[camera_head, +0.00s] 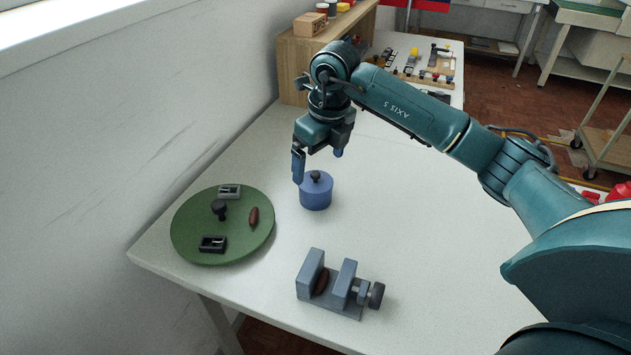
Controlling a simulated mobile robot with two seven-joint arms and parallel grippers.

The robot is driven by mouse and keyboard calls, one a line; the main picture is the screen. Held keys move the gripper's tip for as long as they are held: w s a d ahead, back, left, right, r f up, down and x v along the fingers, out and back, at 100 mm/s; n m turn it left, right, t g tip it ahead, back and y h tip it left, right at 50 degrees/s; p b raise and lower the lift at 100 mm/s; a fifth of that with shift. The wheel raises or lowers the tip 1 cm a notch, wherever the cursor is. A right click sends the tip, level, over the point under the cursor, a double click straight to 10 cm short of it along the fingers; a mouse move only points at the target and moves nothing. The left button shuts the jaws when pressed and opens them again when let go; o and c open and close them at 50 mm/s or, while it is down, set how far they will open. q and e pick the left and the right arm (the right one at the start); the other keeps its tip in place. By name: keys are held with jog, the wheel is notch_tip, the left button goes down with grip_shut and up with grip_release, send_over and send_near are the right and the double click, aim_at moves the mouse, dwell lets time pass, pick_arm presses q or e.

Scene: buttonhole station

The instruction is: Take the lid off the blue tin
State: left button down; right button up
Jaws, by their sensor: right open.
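The blue tin (316,200) stands upright on the white table, right of the green round plate. Its blue lid (325,182) sits on top and carries a small dark knob (316,176). My right gripper (319,167) is open and empty, pointing down just above the lid. One finger shows at the left of the knob and the other further back at the right. I cannot tell whether a finger touches the lid. My left gripper is not in view.
The green round plate (190,240) holds two small sharpener-like blocks, a dark knob and a brown oval piece. A grey vise (312,272) with a brown piece between its jaws stands at the front. A wooden shelf (295,70) stands behind. The table right of the tin is clear.

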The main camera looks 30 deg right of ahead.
aim_at(316, 174)
jog(key=f, duration=0.2)
jog(key=w+f, duration=0.1)
jog(key=f, duration=0.2)
jog(key=shift+w, duration=0.2)
jog(key=c, duration=1)
